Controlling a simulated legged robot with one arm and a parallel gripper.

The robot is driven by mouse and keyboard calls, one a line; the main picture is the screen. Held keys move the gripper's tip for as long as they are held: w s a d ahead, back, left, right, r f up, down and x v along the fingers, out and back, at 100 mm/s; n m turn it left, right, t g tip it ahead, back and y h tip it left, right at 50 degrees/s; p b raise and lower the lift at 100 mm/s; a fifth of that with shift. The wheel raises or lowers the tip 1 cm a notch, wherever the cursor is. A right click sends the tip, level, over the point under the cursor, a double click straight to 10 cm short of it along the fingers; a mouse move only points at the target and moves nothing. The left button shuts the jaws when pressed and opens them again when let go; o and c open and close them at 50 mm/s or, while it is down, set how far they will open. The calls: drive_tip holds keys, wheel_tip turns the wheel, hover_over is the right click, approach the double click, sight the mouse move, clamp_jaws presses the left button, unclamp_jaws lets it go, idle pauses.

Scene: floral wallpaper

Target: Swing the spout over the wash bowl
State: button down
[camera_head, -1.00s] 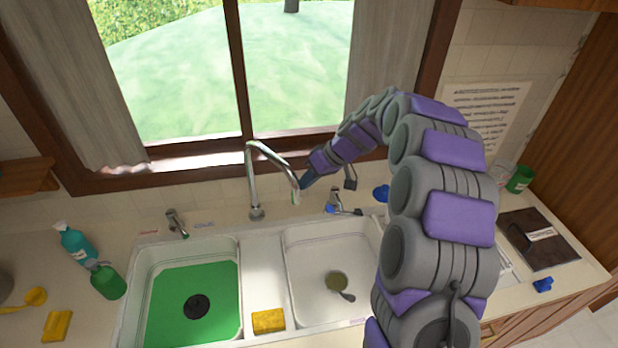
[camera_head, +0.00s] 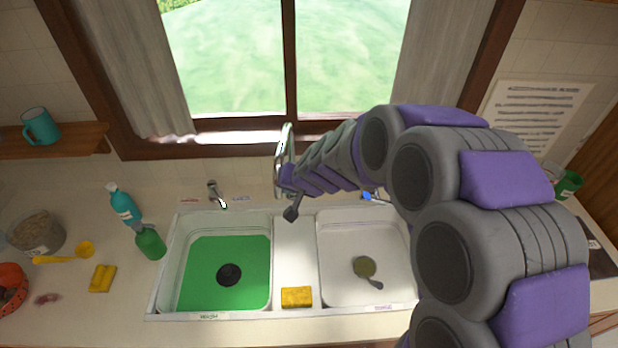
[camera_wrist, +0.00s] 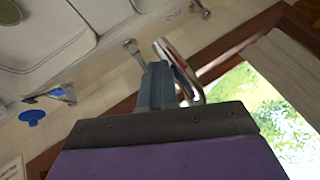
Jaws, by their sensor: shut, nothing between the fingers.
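The chrome spout (camera_head: 286,140) rises behind the sink near the divider. It looks narrow, nearly end-on, and its lower part and tip are hidden behind my gripper (camera_head: 284,178). In the wrist view my gripper's fingers (camera_wrist: 158,84) are shut and empty, close beside the spout (camera_wrist: 182,72); I cannot tell whether they touch it. The wash bowl is the left basin (camera_head: 262,228) with a green bottom, a black drain and a label on its front rim. My gripper is above and behind the divider, to the right of the wash bowl.
The right basin (camera_head: 336,292) holds a small scrubber (camera_head: 364,266). A yellow sponge (camera_head: 297,297) lies on the divider. A small tap (camera_head: 214,194) stands behind the wash bowl, and bottles (camera_head: 122,204) stand left of it. The window is close behind the spout.

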drive_tip(key=w+a+p, duration=0.2)
drive_tip(key=a+p, duration=0.2)
drive_tip(key=a, duration=1)
drive_tip(key=shift+w+a+r, duration=0.25)
drive_tip(key=shift+w+r, duration=0.1)
drive_tip(key=shift+d+f, duration=0.1)
